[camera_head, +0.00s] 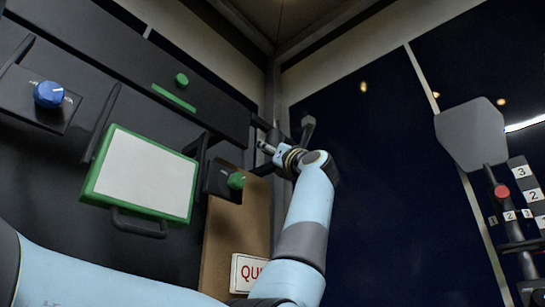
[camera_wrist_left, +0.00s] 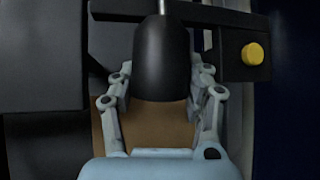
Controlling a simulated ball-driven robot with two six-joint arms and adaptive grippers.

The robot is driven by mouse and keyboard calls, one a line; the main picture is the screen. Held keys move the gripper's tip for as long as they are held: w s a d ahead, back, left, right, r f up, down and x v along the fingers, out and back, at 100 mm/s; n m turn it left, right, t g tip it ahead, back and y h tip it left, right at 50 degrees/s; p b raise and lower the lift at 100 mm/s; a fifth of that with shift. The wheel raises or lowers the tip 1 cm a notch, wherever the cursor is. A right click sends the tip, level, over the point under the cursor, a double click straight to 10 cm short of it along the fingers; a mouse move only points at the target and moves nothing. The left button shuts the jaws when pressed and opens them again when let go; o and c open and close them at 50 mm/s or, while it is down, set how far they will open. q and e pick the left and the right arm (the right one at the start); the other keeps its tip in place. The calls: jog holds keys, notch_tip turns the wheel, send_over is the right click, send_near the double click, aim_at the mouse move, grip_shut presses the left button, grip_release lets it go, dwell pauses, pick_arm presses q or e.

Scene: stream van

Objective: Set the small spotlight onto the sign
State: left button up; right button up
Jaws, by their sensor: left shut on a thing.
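My left gripper (camera_head: 268,150) is raised near the back corner of the van, in front of dark fittings. In the left wrist view my left gripper (camera_wrist_left: 162,78) is shut on a dark, bell-shaped thing that looks like the small spotlight (camera_wrist_left: 163,60). Its wide end points toward the lower part of the picture, and a thin grey stem shows above it. In the head view I cannot clearly make out the spotlight. My right gripper is not in view.
A green-framed white panel (camera_head: 143,172), a blue knob (camera_head: 48,94) and a green knob (camera_head: 236,181) are on the left wall. A brown board (camera_head: 222,235) is behind the sign. A grey plate (camera_head: 470,135) and numbered blocks (camera_head: 527,183) stand right. A yellow button (camera_wrist_left: 252,53) sits beside the gripper.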

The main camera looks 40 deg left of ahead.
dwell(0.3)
pick_arm(q)
jog(key=o, duration=1.2)
jog(key=v, duration=1.2)
